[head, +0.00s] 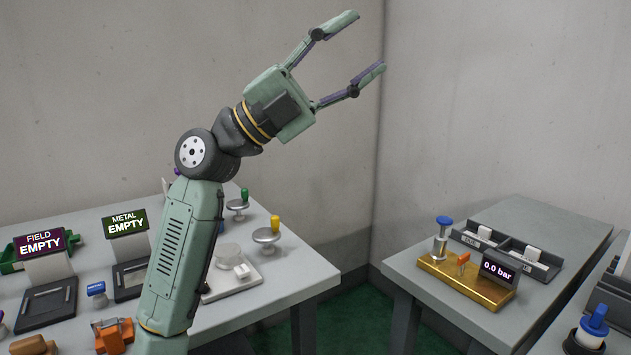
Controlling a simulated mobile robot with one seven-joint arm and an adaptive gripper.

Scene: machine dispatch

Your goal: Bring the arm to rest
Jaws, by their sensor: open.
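My arm rises from the bottom of the head view, in front of the left table. My gripper (366,45) is open and empty. It points up and to the right, high above the tables, with bare wall behind it. Its two fingers are spread wide apart and touch nothing. My arm hides part of the left table and some of what stands on it.
The left table (308,281) carries signs reading FIELD EMPTY (43,242) and METAL EMPTY (125,223), and several knobbed parts. The right table (560,222) holds a brass block (465,284) reading 0.0 bar and a dark tray (507,249). A floor gap separates the tables.

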